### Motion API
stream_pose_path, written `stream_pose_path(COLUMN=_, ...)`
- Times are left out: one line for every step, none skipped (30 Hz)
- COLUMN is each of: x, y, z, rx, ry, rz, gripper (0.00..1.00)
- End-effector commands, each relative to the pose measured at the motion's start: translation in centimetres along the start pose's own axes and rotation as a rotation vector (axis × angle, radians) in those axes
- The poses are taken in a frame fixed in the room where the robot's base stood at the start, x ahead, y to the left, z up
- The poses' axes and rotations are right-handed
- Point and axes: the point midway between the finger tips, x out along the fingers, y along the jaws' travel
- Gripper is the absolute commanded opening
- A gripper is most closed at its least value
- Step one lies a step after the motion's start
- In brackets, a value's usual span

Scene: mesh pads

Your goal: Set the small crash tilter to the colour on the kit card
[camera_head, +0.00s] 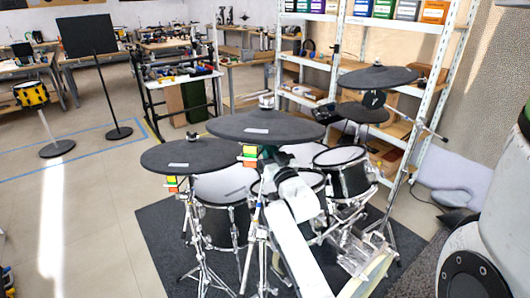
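A dark round cymbal pad (190,155) stands at the left of the drum kit, and a larger one (265,127) is at the middle. Colour blocks in red, orange, yellow and green (172,183) hang under the left pad. A stack in green, yellow and red (250,156) hangs under the middle pad. I cannot tell which tilter is the small crash's or how it is set. My white arm rises from the bottom, and my gripper (268,172) is just below the middle pad, close to its colour stack. Its fingers are too small to read. I cannot make out a kit card.
Drums (342,170), chrome stands and another large cymbal pad (377,77) crowd the dark mat (160,235). A shelf rack (335,45) stands behind. The left floor is mostly clear.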

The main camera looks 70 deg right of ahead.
Motion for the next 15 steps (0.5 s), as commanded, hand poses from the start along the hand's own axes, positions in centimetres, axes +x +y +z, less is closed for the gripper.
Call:
stream_pose_path(x=0.25, y=-0.15, z=-0.15, rx=-0.009, ry=0.009, rz=-0.007, gripper=0.0)
stream_pose_path(x=0.3, y=-0.06, z=-0.14, rx=-0.01, ry=0.011, rz=-0.007, gripper=0.0)
stream_pose_path(x=0.34, y=0.03, z=-0.12, rx=-0.013, ry=0.013, rz=-0.007, gripper=0.0)
stream_pose_path(x=0.36, y=0.06, z=-0.1, rx=-0.014, ry=0.014, rz=-0.007, gripper=0.0)
stream_pose_path(x=0.37, y=0.08, z=-0.09, rx=-0.014, ry=0.015, rz=-0.008, gripper=0.0)
stream_pose_path(x=0.37, y=0.07, z=-0.08, rx=-0.015, ry=0.015, rz=-0.008, gripper=0.0)
stream_pose_path(x=0.36, y=0.06, z=-0.07, rx=-0.014, ry=0.015, rz=-0.008, gripper=0.0)
stream_pose_path(x=0.35, y=0.05, z=-0.07, rx=-0.014, ry=0.015, rz=-0.008, gripper=0.0)
stream_pose_path(x=0.35, y=0.05, z=-0.07, rx=-0.014, ry=0.015, rz=-0.008, gripper=0.0)
stream_pose_path(x=0.34, y=0.05, z=-0.07, rx=-0.014, ry=0.014, rz=-0.008, gripper=0.0)
stream_pose_path(x=0.34, y=0.05, z=-0.06, rx=-0.014, ry=0.014, rz=-0.008, gripper=0.0)
stream_pose_path(x=0.33, y=0.04, z=-0.06, rx=-0.014, ry=0.014, rz=-0.008, gripper=0.0)
stream_pose_path(x=0.33, y=0.05, z=-0.06, rx=-0.014, ry=0.014, rz=-0.008, gripper=0.14)
stream_pose_path(x=0.33, y=0.04, z=-0.05, rx=-0.013, ry=0.014, rz=-0.008, gripper=0.16)
stream_pose_path(x=0.33, y=0.05, z=-0.04, rx=-0.013, ry=0.014, rz=-0.007, gripper=0.2)
